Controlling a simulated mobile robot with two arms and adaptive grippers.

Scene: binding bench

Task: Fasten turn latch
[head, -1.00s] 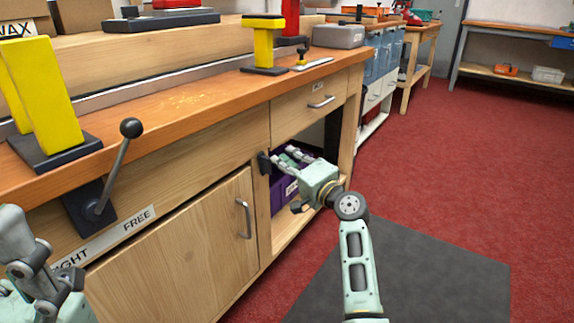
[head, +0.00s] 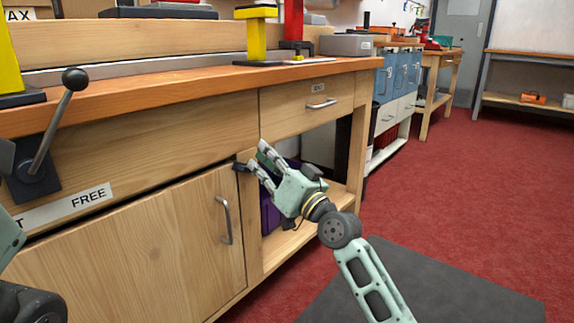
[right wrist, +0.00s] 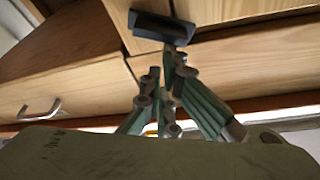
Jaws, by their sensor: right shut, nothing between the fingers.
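The turn latch (head: 240,166) is a small black piece at the upper right edge of the cabinet door (head: 150,240), by the post beside the open bay. It looks roughly level in the head view, partly hidden by my fingers. My right gripper (head: 257,156) is shut and empty, its fingertips right at the latch. In the right wrist view the latch (right wrist: 162,26) lies just beyond the shut fingertips (right wrist: 172,60); I cannot tell whether they touch. The door looks closed. Only parts of my left arm show at the left edge; its fingers are out of view.
A black lever (head: 55,125) with a ball knob stands out at the left above a FREE label (head: 88,199). A drawer (head: 310,107) is above the open bay, which holds a purple bin (head: 269,214). Red floor (head: 450,205) is clear at the right.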

